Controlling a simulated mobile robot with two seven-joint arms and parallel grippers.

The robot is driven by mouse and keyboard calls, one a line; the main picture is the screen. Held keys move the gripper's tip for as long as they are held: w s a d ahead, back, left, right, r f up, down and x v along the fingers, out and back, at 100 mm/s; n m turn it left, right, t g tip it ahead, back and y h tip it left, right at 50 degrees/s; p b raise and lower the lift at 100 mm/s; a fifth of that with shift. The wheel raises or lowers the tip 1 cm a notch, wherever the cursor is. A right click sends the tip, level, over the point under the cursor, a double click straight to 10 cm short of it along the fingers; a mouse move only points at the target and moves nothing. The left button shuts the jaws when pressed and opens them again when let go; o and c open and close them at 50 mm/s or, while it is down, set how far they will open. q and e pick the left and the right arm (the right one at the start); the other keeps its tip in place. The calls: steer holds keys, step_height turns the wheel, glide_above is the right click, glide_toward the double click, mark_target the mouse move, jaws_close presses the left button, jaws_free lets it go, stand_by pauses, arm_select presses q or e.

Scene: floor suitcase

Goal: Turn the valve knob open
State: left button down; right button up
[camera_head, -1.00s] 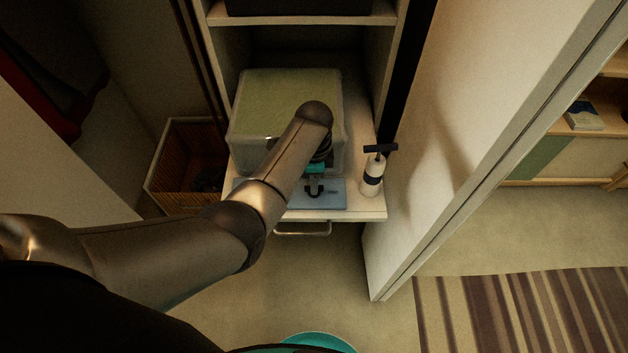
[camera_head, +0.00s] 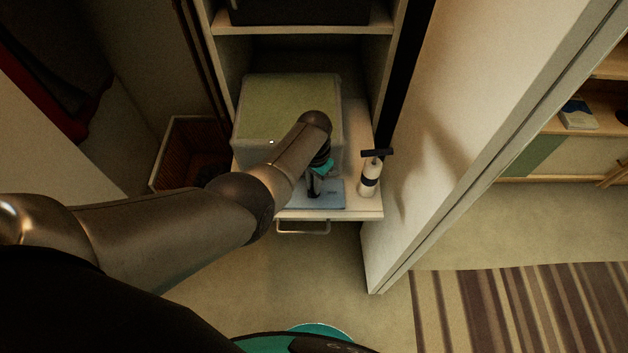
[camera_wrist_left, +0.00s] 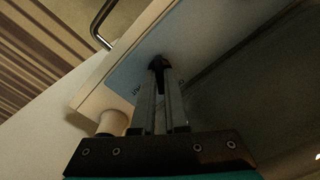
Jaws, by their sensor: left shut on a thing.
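A small dark piece, which I take to be the valve knob (camera_wrist_left: 161,61), stands on a light blue flat panel (camera_head: 333,198) on the pull-out shelf. My left gripper (camera_wrist_left: 160,78) reaches down to it, and its two long fingers are shut on the dark piece in the left wrist view. In the head view my left gripper (camera_head: 315,186) is partly hidden by its own wrist, and the knob cannot be made out clearly there. The knob's exact turn angle cannot be told. My right gripper is not in view.
A clear box with a greenish top (camera_head: 285,105) sits behind the panel. A white hand pump with a dark handle (camera_head: 368,180) stands to the right on the shelf (camera_head: 366,214). A wire handle (camera_head: 303,228) is below the shelf front. A white door panel (camera_head: 430,150) closes off the right.

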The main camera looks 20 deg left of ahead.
arm_select(q)
steer(key=n, duration=0.3)
steer(key=shift+n, duration=0.3)
steer(key=shift+n+p, duration=0.4)
steer(key=shift+n, duration=1.1)
steer(key=c, duration=0.9)
jaws_free()
steer(key=shift+c, duration=0.2)
steer(key=shift+r, duration=0.1)
step_height(320, 180, up, 15)
steer(key=p, duration=0.8)
steer(key=shift+p, duration=0.3)
